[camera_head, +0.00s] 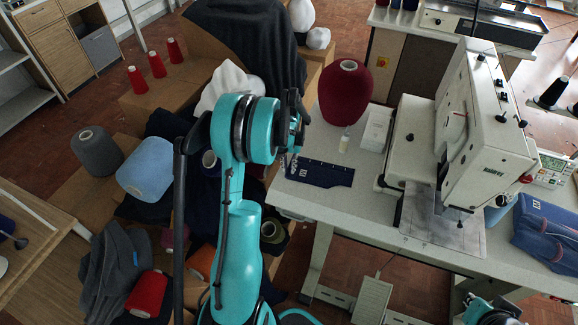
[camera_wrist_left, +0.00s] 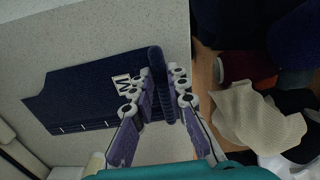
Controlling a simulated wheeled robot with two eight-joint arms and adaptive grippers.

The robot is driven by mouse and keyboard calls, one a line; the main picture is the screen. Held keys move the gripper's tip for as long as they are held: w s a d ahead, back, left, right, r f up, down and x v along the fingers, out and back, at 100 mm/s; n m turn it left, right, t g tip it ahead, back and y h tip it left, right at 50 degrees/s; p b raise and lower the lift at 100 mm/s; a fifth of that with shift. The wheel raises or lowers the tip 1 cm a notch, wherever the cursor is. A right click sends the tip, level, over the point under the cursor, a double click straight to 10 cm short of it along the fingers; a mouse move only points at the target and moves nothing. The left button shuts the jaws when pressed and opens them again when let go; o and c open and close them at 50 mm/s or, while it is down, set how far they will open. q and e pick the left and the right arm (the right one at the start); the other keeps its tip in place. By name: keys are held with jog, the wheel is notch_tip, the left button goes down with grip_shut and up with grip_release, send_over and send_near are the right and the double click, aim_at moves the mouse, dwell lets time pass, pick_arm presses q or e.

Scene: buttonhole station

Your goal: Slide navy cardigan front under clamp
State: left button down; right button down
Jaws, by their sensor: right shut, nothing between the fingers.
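The navy cardigan front (camera_head: 322,172) lies flat on the left part of the pale table, with a small white label near its left end. In the left wrist view it is a navy panel (camera_wrist_left: 85,95) with white marks along one edge and a raised ribbed edge. My left gripper (camera_head: 293,160) is at its left end, its fingers (camera_wrist_left: 160,95) on both sides of the ribbed edge and appearing shut on it. The buttonhole machine (camera_head: 485,125) stands to the right. Its clamp area is above a metal plate (camera_head: 415,215); clamp details are too small to tell. My right gripper (camera_head: 482,304) is at the bottom right, partly cut off.
A dark red yarn cone (camera_head: 345,95), a small bottle (camera_head: 344,142) and a white box (camera_head: 376,130) stand behind the cardigan front. A blue folded garment (camera_head: 548,232) lies right of the machine. Table between cardigan front and plate looks clear.

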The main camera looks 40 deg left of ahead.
pick_arm(q)
jog(key=shift+r, duration=0.1)
dwell(0.3)
jog(key=shift+r+p, duration=1.6)
jog(key=shift+r, duration=0.85)
